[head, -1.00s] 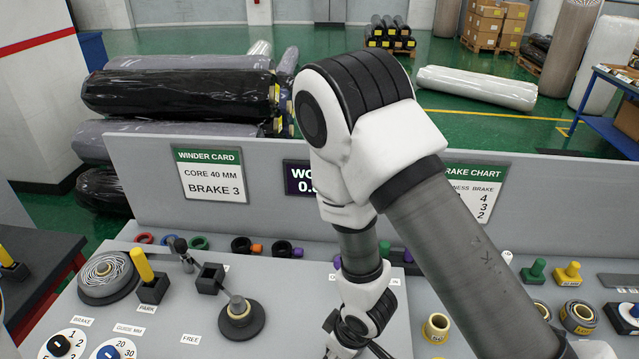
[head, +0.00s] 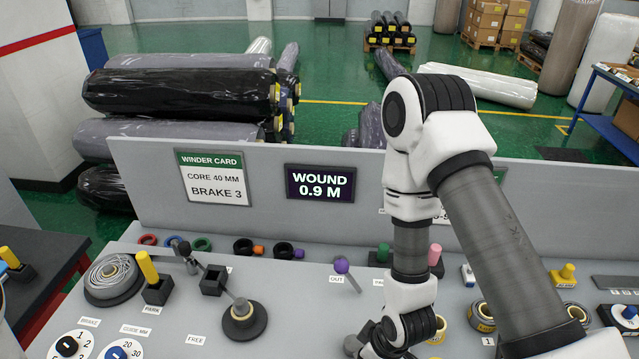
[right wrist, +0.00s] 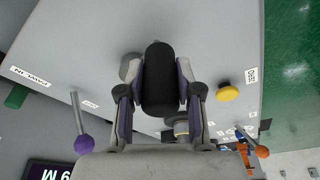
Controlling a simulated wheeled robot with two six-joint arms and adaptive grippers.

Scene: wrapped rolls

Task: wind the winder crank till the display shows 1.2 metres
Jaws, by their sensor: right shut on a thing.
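The display (head: 320,184) on the grey back panel reads "WOUND 0.9 M". The winder card (head: 213,178) to its left reads core 40 mm, brake 3. My right gripper (right wrist: 160,72) is shut on the black crank handle (right wrist: 158,98), with purple-padded fingers on both sides of it. In the head view my right forearm hangs over the bench's front middle and hides the handle; the wrist shows at the bottom edge. The grey roll (head: 112,276) sits at the bench's left, and a grey spindle on a black base (head: 242,320) stands right of it. My left gripper is not in view.
A yellow handle (head: 148,267) stands beside the roll. A purple-knobbed lever (head: 341,265) stands below the display. Brake (head: 67,346) and guide dials are at front left. In the right wrist view a yellow knob (right wrist: 228,92) is right of the fingers.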

